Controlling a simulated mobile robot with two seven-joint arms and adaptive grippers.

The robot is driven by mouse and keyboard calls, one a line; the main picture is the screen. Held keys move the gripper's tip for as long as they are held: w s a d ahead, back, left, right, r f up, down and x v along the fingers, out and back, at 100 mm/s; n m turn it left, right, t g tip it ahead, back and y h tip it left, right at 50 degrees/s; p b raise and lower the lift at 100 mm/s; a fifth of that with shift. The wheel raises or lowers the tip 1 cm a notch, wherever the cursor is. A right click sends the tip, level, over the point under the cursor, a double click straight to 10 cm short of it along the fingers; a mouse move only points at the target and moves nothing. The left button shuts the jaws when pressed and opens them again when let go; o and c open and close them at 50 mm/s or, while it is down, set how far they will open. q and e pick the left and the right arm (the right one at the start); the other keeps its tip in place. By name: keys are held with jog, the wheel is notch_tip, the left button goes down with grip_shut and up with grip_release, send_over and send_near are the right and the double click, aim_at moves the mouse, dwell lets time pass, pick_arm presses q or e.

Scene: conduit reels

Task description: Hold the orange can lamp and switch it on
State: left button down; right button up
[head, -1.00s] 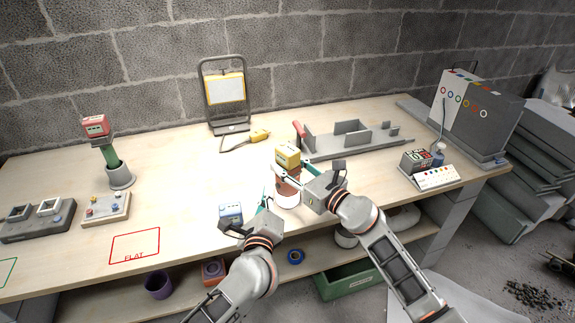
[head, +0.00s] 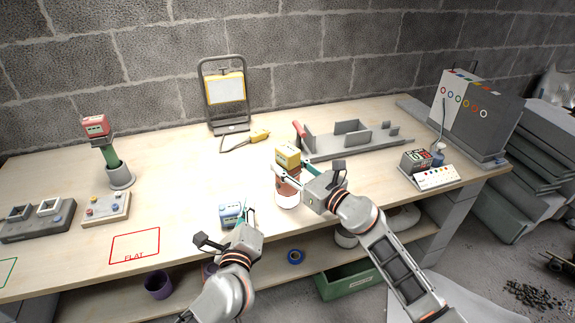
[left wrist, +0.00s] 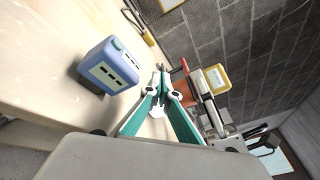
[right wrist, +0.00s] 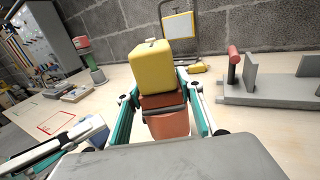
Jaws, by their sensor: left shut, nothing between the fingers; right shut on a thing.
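The orange can lamp has an orange can body (head: 287,190) under a yellow box-shaped head (head: 287,156). My right gripper (head: 282,175) is shut around the body from the right. In the right wrist view the orange body (right wrist: 168,123) sits between the fingers, and the yellow head (right wrist: 152,67) has a small knob on top. I cannot tell whether the base touches the table. My left gripper (head: 251,213) is shut and empty, left of the lamp and apart from it. Its closed fingertips show in the left wrist view (left wrist: 161,90).
A blue box (head: 231,213) stands just left of my left gripper. A grey tray with a red handle (head: 350,140) lies behind the lamp. A yellow work light (head: 225,89) stands at the back. The table's middle left is clear.

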jog(key=o, duration=1.4)
jog(key=shift+o, duration=0.2)
